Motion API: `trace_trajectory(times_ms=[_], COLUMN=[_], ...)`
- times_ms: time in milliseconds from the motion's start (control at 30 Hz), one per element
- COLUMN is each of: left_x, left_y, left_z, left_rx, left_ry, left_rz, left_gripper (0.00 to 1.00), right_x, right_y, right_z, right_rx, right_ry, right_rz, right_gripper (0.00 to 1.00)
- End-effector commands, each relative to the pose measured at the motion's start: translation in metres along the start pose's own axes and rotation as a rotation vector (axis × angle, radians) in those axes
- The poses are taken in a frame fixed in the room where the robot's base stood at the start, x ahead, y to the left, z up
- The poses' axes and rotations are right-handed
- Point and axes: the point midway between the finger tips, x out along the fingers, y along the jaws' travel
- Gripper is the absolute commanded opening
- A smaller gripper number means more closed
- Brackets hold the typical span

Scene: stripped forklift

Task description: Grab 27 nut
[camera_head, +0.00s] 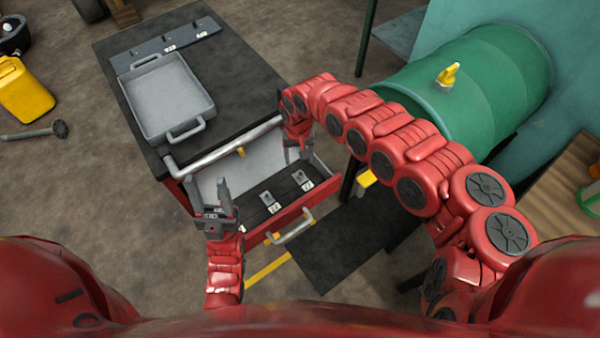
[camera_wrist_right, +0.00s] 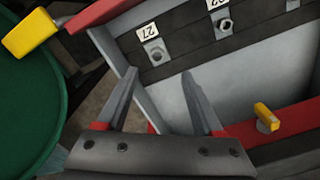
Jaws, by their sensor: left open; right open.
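The 27 nut (camera_wrist_right: 157,54) is a grey hex nut on a small plate beside a white label reading 27. It lies on a dark strip in the open drawer, and it also shows in the head view (camera_head: 298,176) as the right one of two. My right gripper (camera_wrist_right: 158,74) is open and empty, with its fingers pointing at the drawer and the nut slightly beyond the gap between the tips. In the head view this gripper (camera_head: 298,150) is over the drawer's right end. My left gripper (camera_head: 222,190) is open and empty at the drawer's left end.
A second nut (camera_wrist_right: 224,26) sits on the same strip, its label partly cut off. The red drawer front (camera_head: 310,205) and the cabinet's grey handle bar (camera_head: 225,147) flank the drawer. A grey tray (camera_head: 165,95) is on the cabinet top.

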Motion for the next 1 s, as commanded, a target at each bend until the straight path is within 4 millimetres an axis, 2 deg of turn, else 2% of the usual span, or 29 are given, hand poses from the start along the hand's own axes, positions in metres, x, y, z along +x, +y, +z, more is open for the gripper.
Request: trace_trajectory(times_ms=[100,200,467,800,1000], left_x=[0.004,0.004,0.005,-0.004,-0.005], left_y=[0.0,0.0,0.0,0.0,0.0], left_z=[-0.001,-0.001,-0.001,0.001,0.001], left_rx=[0.0,0.0,0.0,0.0,0.0], left_ry=[0.0,0.0,0.0,0.0,0.0], left_rz=[0.0,0.0,0.0,0.0,0.0], left_gripper=[0.5,0.5,0.5,0.5,0.5], right_x=[0.024,0.036,0.05,0.091,0.095], right_y=[-0.002,-0.002,-0.001,0.004,0.005], right_z=[0.001,0.001,-0.002,-0.006,-0.007], right_rx=[-0.001,-0.001,0.0,0.0,-0.001], right_ry=[-0.003,-0.002,0.001,0.0,0.001], right_rz=[-0.003,-0.003,-0.004,0.0,0.0], right_gripper=[0.69,0.69,0.69,0.69,0.69])
